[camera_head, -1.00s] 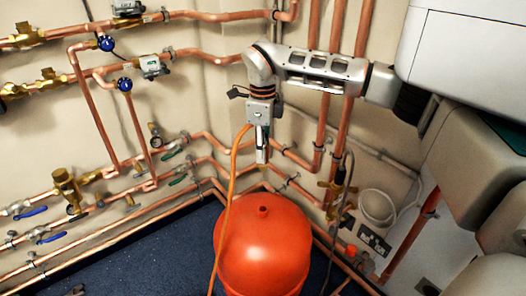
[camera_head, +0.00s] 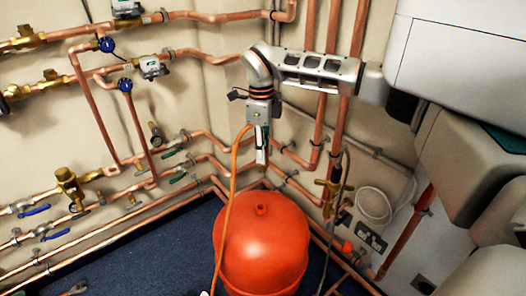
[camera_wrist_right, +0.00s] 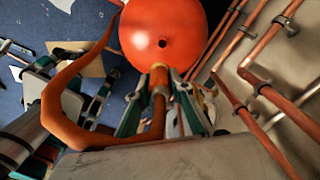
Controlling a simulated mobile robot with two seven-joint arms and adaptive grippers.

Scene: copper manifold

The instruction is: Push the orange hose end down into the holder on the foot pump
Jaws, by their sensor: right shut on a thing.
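My right gripper (camera_head: 262,150) hangs pointing down above and behind the red vessel in the head view. In the right wrist view its fingers (camera_wrist_right: 160,98) are shut on the orange hose near its end (camera_wrist_right: 159,78). The orange hose (camera_head: 231,190) runs from the gripper down in front of the red vessel and out at the bottom edge. In the wrist view the hose (camera_wrist_right: 52,108) loops out to the left. I cannot make out the foot pump or its holder for certain in either view.
The round red vessel (camera_head: 262,245) stands on the blue floor (camera_head: 150,262) below the gripper. Copper pipes (camera_head: 313,110) run up the wall close by, and others with valves line the left wall.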

